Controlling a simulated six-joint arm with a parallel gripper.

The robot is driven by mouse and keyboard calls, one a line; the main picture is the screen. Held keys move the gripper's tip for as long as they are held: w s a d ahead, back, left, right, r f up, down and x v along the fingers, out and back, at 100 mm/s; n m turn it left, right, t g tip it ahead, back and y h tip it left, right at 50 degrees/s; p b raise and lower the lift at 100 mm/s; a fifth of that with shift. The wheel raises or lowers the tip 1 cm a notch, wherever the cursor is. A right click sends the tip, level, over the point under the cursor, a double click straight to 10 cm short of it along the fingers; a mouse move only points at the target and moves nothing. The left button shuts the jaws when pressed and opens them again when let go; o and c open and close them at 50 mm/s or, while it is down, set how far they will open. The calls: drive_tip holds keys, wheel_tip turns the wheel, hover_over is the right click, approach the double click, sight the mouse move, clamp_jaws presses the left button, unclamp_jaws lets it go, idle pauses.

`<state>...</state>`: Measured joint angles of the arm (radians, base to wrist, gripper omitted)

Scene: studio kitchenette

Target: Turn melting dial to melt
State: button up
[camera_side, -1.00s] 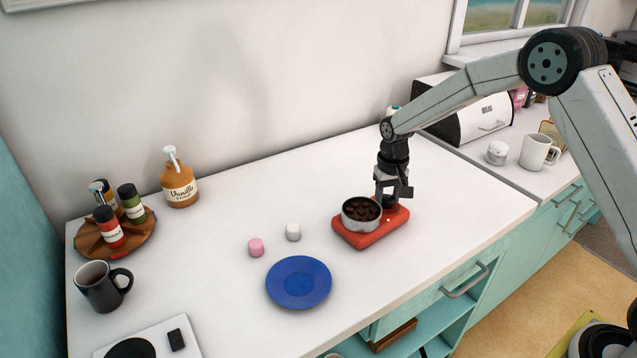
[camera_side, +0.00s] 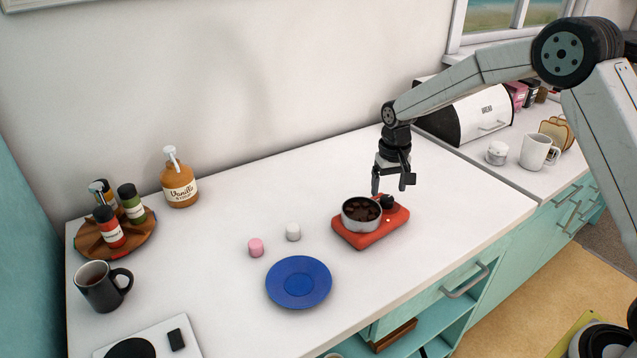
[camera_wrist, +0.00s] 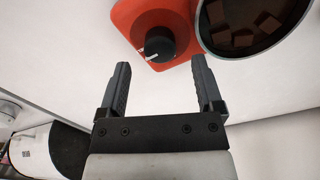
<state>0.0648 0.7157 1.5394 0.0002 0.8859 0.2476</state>
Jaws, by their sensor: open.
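The melting dial (camera_side: 387,202) is a black round knob on the red melting pot base (camera_side: 362,239). In the wrist view the dial (camera_wrist: 159,43) shows with a white pointer mark, and the red base (camera_wrist: 140,12) lies beneath it. A metal pot (camera_side: 361,224) with dark chocolate pieces sits on the base beside the dial. My gripper (camera_side: 393,185) is open and empty, just above the dial and apart from it. In the wrist view the fingers of my gripper (camera_wrist: 158,68) are spread, with the dial beyond their tips. The dial's setting labels are too small to read.
A blue plate (camera_side: 299,282), a pink marshmallow-like piece (camera_side: 256,248) and a white one (camera_side: 293,232) lie left of the base. A syrup bottle (camera_side: 180,186), spice rack (camera_side: 140,237) and dark mug (camera_side: 101,288) stand farther left. A bread box (camera_side: 474,118) stands behind right.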

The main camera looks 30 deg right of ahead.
sight(389, 199)
drive_tip(key=shift+r, duration=2.45)
drive_tip(key=shift+s, duration=0.15)
drive_tip(key=shift+s, duration=0.2)
drive_tip(key=s+a+f+n+t, duration=0.1)
drive_tip(key=s, duration=1)
drive_tip(key=s+a+f+n+t, duration=0.1)
drive_tip(key=s+a+n, duration=0.1)
drive_tip(key=s, duration=0.9)
drive_tip(key=shift+s+a+f+n+t, duration=0.15)
drive_tip(key=shift+s+f+n+t, duration=0.1)
drive_tip(key=shift+n+t, duration=0.05)
